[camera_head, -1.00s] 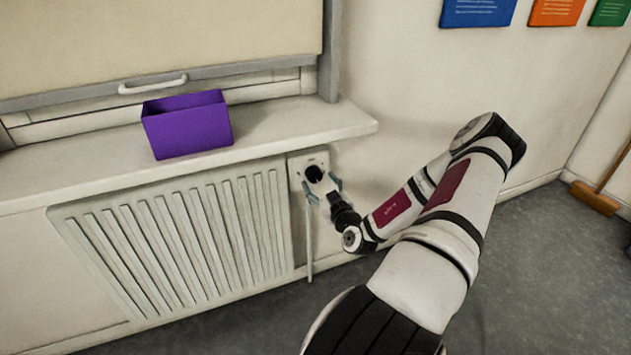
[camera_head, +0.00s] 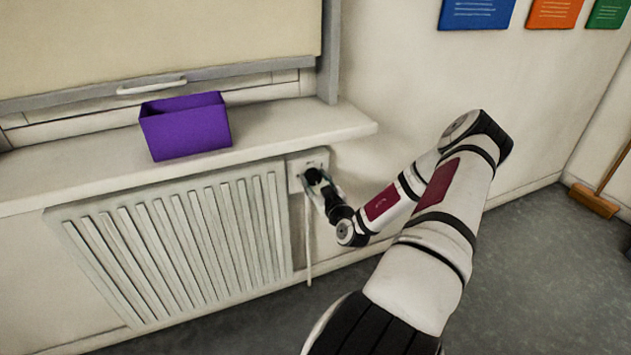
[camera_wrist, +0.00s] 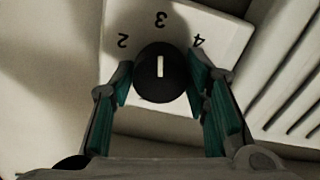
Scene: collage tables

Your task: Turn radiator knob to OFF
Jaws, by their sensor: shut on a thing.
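The black round radiator knob (camera_wrist: 160,76) sits on a white plate (camera_wrist: 223,30) marked with the numbers 2, 3 and 4 in the wrist view. Its white pointer line lies under the 3. No OFF mark shows. My gripper (camera_wrist: 158,86) has one teal-padded finger on each side of the knob and is shut on it. In the head view my gripper (camera_head: 323,186) is at the knob (camera_head: 312,177), right of the radiator (camera_head: 190,235), and partly covers it and the plate.
A purple box (camera_head: 186,128) stands on the sill (camera_head: 290,122) just above the radiator. A thin pipe (camera_head: 308,250) runs down below the knob's plate. A broom (camera_head: 595,200) leans at the right.

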